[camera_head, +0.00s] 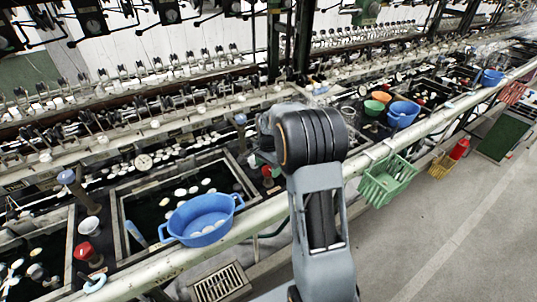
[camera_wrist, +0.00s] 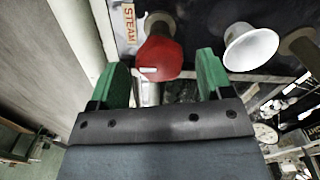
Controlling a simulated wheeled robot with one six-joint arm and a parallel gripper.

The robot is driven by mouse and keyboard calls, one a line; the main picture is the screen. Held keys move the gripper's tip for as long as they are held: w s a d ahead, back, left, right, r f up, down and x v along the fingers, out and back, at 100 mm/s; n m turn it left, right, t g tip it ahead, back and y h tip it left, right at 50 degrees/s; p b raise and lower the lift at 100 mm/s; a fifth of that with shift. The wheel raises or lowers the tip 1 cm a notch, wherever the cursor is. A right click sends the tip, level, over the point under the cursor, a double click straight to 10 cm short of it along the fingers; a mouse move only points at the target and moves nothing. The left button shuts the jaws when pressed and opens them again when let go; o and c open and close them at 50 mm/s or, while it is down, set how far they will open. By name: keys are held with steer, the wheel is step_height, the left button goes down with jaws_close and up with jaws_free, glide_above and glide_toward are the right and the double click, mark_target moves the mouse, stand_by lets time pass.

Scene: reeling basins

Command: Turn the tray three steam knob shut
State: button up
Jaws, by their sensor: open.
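A red steam knob (camera_wrist: 160,58) with a small white mark sits on a dark panel beside a STEAM label (camera_wrist: 129,24) in the wrist view. My gripper (camera_wrist: 161,76) is open, with its green fingers on either side of the knob's near end. I cannot tell whether a finger touches it. In the head view a red knob (camera_head: 267,171) shows just left of my arm, and my gripper is hidden behind the arm. No tray number is readable.
A white funnel-shaped cup (camera_wrist: 249,46) stands close right of the knob. In the head view, a long pale rail (camera_head: 262,213) runs along the front of the basins. A blue basin (camera_head: 203,219) and a green basket (camera_head: 387,181) are near it.

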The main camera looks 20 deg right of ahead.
mark_target(268, 168)
step_height(268, 168, up, 13)
stand_by(0.4)
stand_by(0.4)
